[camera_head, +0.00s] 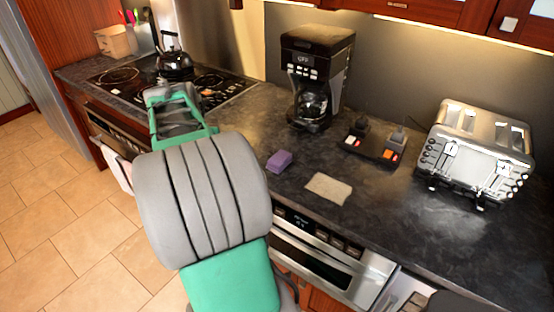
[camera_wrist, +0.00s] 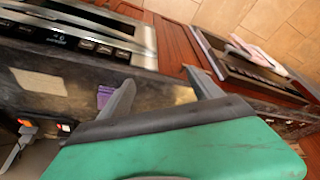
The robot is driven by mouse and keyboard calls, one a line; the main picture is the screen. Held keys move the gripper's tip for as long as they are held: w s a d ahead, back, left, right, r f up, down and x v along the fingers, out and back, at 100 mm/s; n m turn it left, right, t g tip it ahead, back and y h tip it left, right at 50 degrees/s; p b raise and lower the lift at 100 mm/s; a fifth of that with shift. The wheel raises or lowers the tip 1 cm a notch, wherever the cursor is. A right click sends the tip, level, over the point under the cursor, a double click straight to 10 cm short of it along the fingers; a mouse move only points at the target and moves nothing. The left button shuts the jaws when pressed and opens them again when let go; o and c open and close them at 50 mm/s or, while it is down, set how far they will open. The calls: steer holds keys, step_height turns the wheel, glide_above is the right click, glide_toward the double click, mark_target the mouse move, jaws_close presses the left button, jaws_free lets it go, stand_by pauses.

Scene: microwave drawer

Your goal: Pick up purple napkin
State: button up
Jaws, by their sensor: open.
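The purple napkin (camera_head: 279,161) is a small folded block lying on the dark countertop (camera_head: 345,222), near its front edge. A piece of it (camera_wrist: 104,95) also shows in the wrist view, just beside the left finger, which may hide part of it. My gripper (camera_wrist: 163,88) is open, with its two fingers spread and nothing held between them. In the head view my arm reaches over the left part of the counter toward the stove, and the napkin is to its right.
A flat beige cloth (camera_head: 328,188) lies right of the napkin. A kettle (camera_head: 174,62) sits on the stove. The microwave drawer (camera_head: 325,262) is below the counter.

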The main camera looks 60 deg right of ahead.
steer(key=s+d+f+m+g, duration=0.1)
steer(key=s+d+m, duration=0.15)
steer(key=d, duration=0.25)
steer(key=s+d+f+m, duration=0.1)
steer(key=s+d, duration=0.2)
steer(key=d, duration=0.2)
steer(key=m+g, duration=0.1)
steer(key=m, duration=0.2)
glide_toward(279, 158)
steer(key=shift+w+f+h, duration=0.1)
steer(key=shift+f+h, duration=0.2)
steer(key=shift+f, duration=0.2)
steer(key=p+x, duration=0.3)
steer(key=x, duration=0.4)
steer(key=shift+d, duration=0.15)
steer(key=shift+d+f, duration=0.15)
steer(key=shift+f, duration=0.2)
steer(key=shift+f+b, duration=0.3)
steer(key=shift+b, duration=0.15)
steer(key=c, duration=1.6)
steer(key=shift+o, duration=0.2)
